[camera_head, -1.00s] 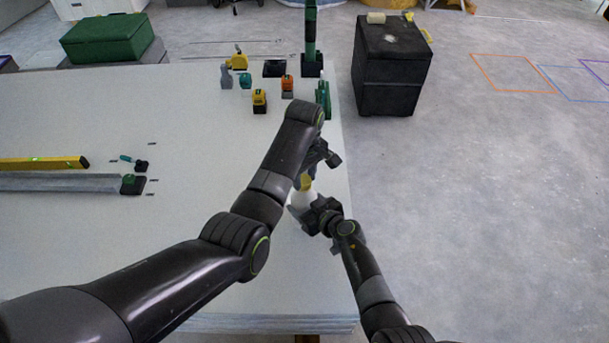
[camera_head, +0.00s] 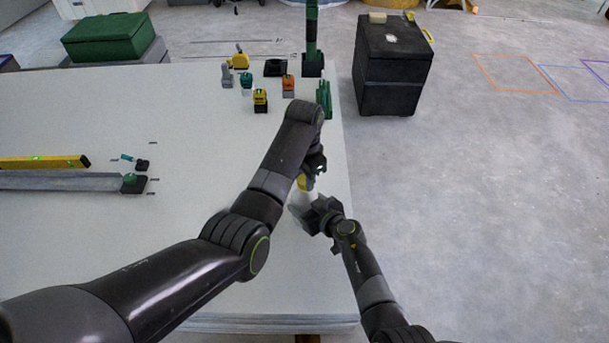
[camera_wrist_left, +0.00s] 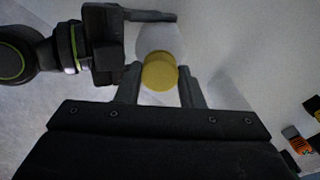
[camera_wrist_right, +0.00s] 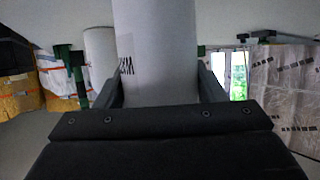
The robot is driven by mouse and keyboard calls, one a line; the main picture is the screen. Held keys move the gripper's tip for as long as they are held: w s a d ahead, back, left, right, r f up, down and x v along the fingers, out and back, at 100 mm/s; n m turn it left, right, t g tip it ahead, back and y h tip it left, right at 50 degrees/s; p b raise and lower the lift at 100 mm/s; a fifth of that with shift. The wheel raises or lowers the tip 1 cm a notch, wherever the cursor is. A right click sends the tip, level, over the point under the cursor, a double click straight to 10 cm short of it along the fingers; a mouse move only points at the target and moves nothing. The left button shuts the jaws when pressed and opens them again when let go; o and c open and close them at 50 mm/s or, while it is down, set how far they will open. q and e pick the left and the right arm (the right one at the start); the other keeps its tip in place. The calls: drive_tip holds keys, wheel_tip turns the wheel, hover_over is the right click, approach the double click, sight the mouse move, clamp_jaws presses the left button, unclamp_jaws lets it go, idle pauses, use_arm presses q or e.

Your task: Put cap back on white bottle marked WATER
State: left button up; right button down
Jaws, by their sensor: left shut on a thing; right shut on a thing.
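The white bottle (camera_head: 301,200) stands near the right edge of the table, partly hidden by my arms. In the right wrist view the white bottle (camera_wrist_right: 155,45) fills the space between the fingers, with dark lettering partly visible. My right gripper (camera_head: 318,212) is shut on the bottle's side. The yellow cap (camera_wrist_left: 160,72) is between the fingers of my left gripper (camera_wrist_left: 161,80), which is shut on it. The cap lines up with the bottle's top in the left wrist view; I cannot tell whether it is seated. It also shows in the head view (camera_head: 303,183).
The table (camera_head: 200,120) is clear around the bottle. Several small tools, including a yellow one (camera_head: 260,101), stand at the far end. A yellow level (camera_head: 45,162) lies at left. A black cabinet (camera_head: 390,75) stands beyond the table's right edge.

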use_arm(q)
drive_tip(key=m, duration=0.8)
drive_tip(key=shift+w, duration=0.1)
drive_tip(key=m, duration=2)
drive_tip(key=shift+w+d, duration=0.1)
drive_tip(key=shift+d, duration=0.05)
drive_tip(key=o, duration=0.9)
drive_tip(key=shift+o, duration=0.2)
